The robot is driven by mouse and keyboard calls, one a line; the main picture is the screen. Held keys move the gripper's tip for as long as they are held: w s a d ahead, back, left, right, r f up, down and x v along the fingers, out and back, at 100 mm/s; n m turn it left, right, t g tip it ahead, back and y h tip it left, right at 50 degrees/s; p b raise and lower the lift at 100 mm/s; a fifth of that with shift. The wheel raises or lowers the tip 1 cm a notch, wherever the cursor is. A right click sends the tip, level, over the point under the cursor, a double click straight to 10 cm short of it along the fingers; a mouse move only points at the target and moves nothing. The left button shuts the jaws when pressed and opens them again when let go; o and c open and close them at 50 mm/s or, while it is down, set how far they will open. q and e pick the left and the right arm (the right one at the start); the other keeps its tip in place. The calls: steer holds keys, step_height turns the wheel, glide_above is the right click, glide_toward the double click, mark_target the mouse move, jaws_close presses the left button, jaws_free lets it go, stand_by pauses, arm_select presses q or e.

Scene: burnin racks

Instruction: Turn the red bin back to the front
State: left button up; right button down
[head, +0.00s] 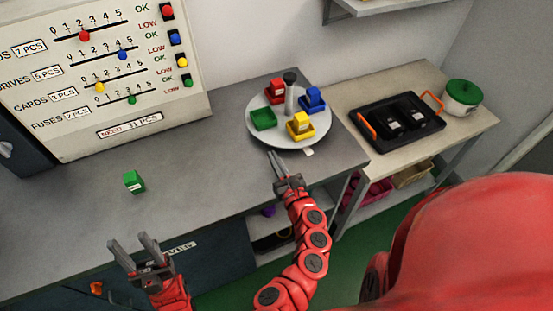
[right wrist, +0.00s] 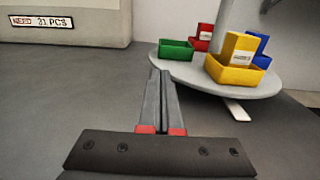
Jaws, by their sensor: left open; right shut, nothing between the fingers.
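The red bin (head: 274,95) sits at the back left of a round grey turntable (head: 257,138) and holds a red box. It also shows at the back in the right wrist view (right wrist: 201,45), partly hidden behind the green bin. The empty green bin (head: 263,119) is at the left, the yellow bin (head: 300,132) with a yellow box at the front, the blue bin (head: 312,105) at the right. A post with a dark knob (head: 290,77) stands in the middle. My right gripper (head: 273,158) is shut and empty, just front-left of the turntable rim. My left gripper (head: 130,245) is open and empty.
A green box (head: 134,182) lies on the grey bench (head: 210,165), left of the turntable. A count board (head: 95,75) stands at the back left. A side table at right holds a black tray (head: 377,136) and a green-lidded pot (head: 462,98). A pale tab (head: 308,152) sticks out below the turntable front.

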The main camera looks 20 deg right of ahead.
mark_target(259, 129)
steer(key=w+p, duration=0.1)
steer(key=w, duration=0.7)
steer(key=shift+w+a+p, duration=0.2)
steer(key=shift+w+p, duration=0.1)
steer(key=shift+p, duration=0.1)
steer(key=shift+w+f, duration=0.1)
steer(key=shift+w, duration=0.4)
